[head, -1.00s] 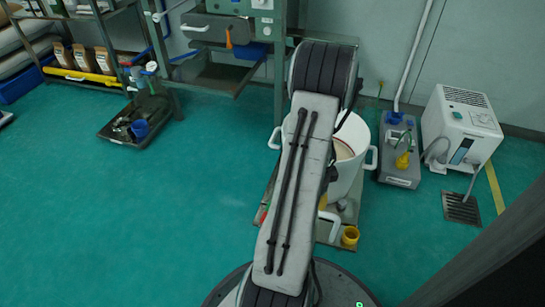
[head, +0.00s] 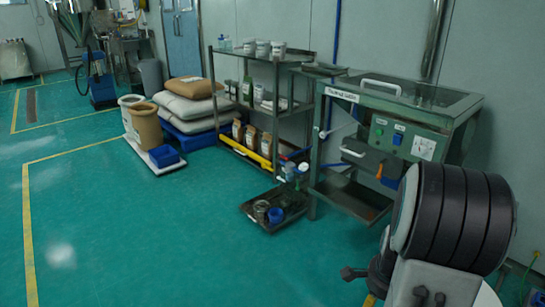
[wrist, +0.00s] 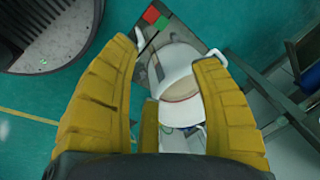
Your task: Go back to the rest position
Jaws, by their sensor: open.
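My gripper (wrist: 167,50) shows in the wrist view with its ribbed yellow fingers spread wide and nothing between them. In the head view only part of my arm shows at the lower right, and the gripper is out of that picture.
In the head view, a green metal bench with a control panel (head: 402,142) stands at the right. A metal shelf (head: 262,58), a dark floor tray (head: 250,215) and stacked sacks (head: 195,105) stand left of it. Open green floor (head: 120,240) fills the left front.

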